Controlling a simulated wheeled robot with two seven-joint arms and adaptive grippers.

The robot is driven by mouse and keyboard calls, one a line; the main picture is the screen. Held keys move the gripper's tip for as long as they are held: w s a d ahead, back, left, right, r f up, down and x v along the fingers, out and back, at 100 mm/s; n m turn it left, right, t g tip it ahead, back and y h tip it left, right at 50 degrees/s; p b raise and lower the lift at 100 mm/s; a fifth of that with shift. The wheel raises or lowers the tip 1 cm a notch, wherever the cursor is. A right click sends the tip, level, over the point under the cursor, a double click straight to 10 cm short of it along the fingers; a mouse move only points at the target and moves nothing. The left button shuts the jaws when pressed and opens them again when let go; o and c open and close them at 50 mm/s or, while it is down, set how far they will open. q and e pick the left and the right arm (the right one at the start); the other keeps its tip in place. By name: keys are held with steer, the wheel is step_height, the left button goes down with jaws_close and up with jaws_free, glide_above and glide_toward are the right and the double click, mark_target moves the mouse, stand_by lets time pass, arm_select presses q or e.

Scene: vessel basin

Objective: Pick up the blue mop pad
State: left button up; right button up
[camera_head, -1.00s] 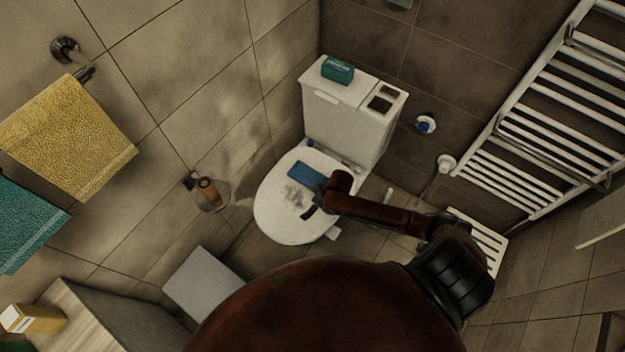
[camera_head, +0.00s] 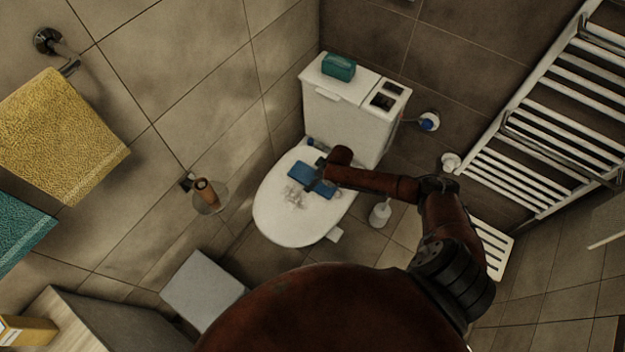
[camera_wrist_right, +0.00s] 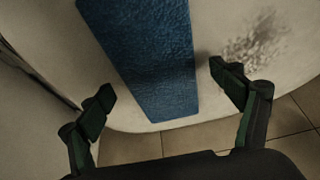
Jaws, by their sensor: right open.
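The blue mop pad (camera_head: 300,173) lies flat on the closed white toilet lid (camera_head: 280,217), near its hinge side. My right gripper (camera_head: 321,177) is over the pad's right part and hides some of it in the head view. In the right wrist view, the long blue pad (camera_wrist_right: 150,50) runs between the two dark green fingers of my open right gripper (camera_wrist_right: 161,83). One finger is on each side of the pad, with a gap on the left. I cannot tell whether the fingertips touch the lid. My left gripper is not in view.
A grey smudge (camera_head: 294,196) marks the lid beside the pad. The cistern (camera_head: 340,120) with a green box (camera_head: 338,67) stands behind. A toilet brush (camera_head: 380,213) stands at the right, a white towel radiator (camera_head: 545,130) beyond. A wall holder (camera_head: 207,193) is at the left.

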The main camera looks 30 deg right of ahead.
steer(key=shift+c, duration=0.7)
steer(key=c, duration=1.1)
